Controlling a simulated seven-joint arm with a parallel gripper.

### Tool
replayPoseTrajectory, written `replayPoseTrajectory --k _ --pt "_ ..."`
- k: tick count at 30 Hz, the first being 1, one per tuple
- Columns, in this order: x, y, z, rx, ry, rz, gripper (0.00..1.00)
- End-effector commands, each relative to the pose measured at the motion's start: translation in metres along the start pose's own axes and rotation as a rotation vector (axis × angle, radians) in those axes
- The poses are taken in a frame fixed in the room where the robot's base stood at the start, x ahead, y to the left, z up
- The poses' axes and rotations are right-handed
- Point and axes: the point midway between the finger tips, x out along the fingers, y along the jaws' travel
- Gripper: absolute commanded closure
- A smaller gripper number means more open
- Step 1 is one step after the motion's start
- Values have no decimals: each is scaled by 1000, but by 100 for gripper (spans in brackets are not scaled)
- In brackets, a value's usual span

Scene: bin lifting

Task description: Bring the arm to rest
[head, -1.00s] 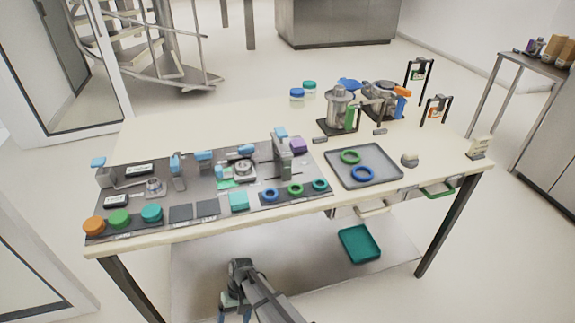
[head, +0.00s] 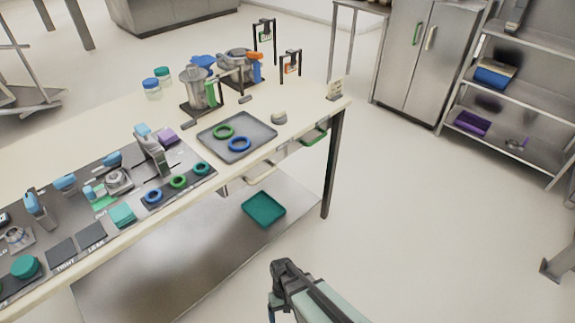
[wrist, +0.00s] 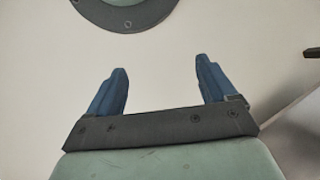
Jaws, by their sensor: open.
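My gripper (wrist: 160,88) is open and empty in the wrist view, its two blue fingers spread apart over the pale floor. A dark round plate with a greenish centre shows at the top of that view; it looks like part of my own base. In the head view my arm shows at the bottom middle, in front of the workbench and apart from it. There the gripper is mostly cut off by the lower edge, with only a bit of blue showing.
The workbench (head: 60,118) stands ahead and to the left, with a grey tray (head: 262,133) holding a green ring and a blue ring. A teal bin (head: 264,209) lies on its lower shelf. A steel cabinet (head: 425,60) and shelves (head: 530,95) stand at the right.

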Motion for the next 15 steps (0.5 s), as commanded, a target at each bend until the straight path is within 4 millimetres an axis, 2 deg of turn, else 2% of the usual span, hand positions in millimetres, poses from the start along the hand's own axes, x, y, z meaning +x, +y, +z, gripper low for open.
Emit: replayPoseTrajectory --k 1,6,15 --pt "4 16 12 31 -4 -5 15" --pt "19 59 44 119 -19 -16 15" --pt "45 113 107 261 -49 -41 15"
